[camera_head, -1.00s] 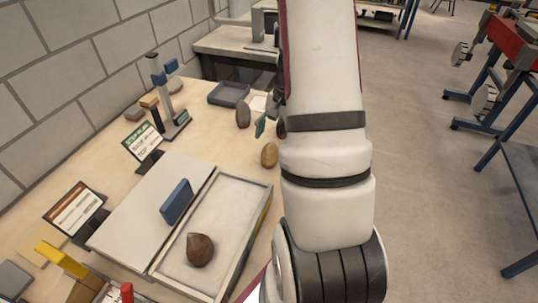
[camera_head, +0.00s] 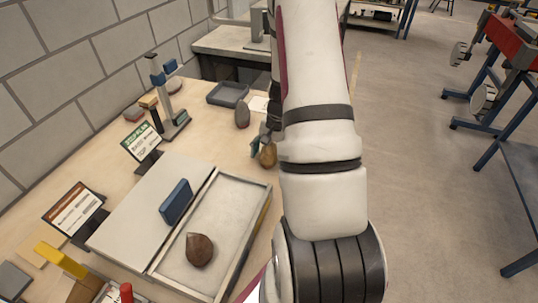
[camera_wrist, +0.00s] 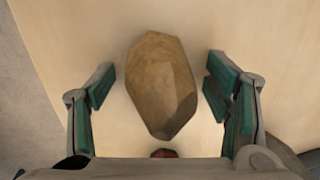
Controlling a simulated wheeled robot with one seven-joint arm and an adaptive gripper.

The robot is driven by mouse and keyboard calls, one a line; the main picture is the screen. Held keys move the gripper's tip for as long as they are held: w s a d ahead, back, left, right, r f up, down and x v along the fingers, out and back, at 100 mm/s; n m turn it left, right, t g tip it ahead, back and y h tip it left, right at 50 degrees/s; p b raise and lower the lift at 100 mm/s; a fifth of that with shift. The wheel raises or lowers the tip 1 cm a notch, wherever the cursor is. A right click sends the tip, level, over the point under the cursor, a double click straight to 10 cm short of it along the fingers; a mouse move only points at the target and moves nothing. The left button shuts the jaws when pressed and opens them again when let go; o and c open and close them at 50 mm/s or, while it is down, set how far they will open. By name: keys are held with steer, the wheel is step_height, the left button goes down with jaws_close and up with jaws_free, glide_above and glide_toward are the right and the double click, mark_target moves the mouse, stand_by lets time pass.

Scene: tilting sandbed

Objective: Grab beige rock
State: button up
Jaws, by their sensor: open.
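The beige rock (camera_wrist: 160,85) is an oval, faceted tan stone lying on the pale table. In the wrist view it sits between the two green-padded fingers of my gripper (camera_wrist: 158,88), with a gap on each side. In the head view the rock (camera_head: 268,156) lies beyond the sand tray, near the table's right edge. My gripper (camera_head: 261,146) is right at it there, mostly hidden behind my arm. The gripper is open and holds nothing.
A shallow tray (camera_head: 262,215) holds a brown rock (camera_head: 199,249) and has a blue block (camera_head: 176,202) at its side. The table's edge drops to open floor at the right.

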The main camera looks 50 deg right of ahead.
steer(key=c, duration=1.7)
steer(key=shift+r, duration=0.2)
